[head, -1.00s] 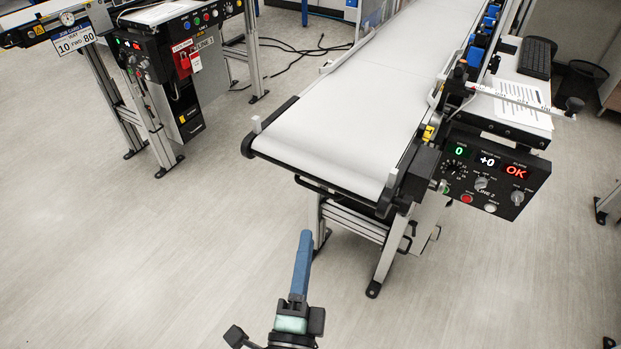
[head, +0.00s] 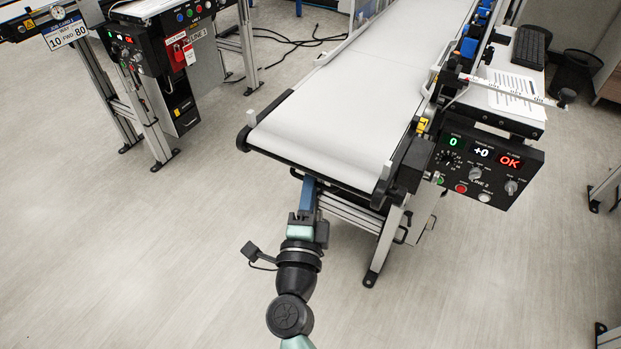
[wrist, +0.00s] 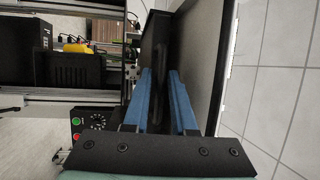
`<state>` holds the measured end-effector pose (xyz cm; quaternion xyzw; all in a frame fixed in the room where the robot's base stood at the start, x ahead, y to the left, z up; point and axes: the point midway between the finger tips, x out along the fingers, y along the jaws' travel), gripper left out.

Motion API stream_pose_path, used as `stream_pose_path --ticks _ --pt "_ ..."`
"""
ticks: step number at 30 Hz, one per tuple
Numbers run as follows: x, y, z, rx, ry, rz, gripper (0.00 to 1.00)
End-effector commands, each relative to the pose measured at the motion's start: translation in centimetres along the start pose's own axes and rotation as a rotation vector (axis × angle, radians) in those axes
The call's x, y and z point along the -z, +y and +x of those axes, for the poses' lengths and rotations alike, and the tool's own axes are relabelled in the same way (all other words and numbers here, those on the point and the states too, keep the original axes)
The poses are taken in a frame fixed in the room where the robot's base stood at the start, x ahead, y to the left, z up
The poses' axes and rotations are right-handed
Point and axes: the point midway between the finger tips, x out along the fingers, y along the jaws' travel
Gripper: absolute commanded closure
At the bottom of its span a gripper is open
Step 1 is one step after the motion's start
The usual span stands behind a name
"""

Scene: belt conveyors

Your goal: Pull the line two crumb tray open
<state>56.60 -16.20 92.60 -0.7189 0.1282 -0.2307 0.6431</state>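The line two conveyor (head: 350,100) has a white belt; its near end faces me. A black front bar or handle (head: 345,188) runs under that end in the head view; I take it for the crumb tray's front. My gripper (head: 309,182) has its blue fingers at the left part of this bar, their tips partly hidden under the belt end. In the wrist view, the two fingers of my gripper (wrist: 160,72) are apart, with a dark panel and a bar-like shape (wrist: 162,50) ahead between them. Contact with the bar cannot be told.
The line two control panel (head: 480,167) juts out on the right, reading 0, +0 and OK. A conveyor leg (head: 385,245) stands below it. Line one (head: 165,60) stands at the upper left, with cables on the floor behind. The floor on the left is clear.

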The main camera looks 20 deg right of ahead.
Motion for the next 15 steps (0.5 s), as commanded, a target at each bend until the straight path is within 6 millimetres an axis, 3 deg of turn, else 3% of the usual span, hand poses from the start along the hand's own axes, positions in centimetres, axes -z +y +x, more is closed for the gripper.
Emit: stream_pose_path --ticks 2,6,15 --pt "0.00 0.00 -0.01 0.000 0.000 0.000 0.79" --pt "-0.01 -0.01 -0.03 0.000 0.000 0.000 1.00" --pt "-0.02 0.00 -0.05 0.000 0.000 0.000 1.00"
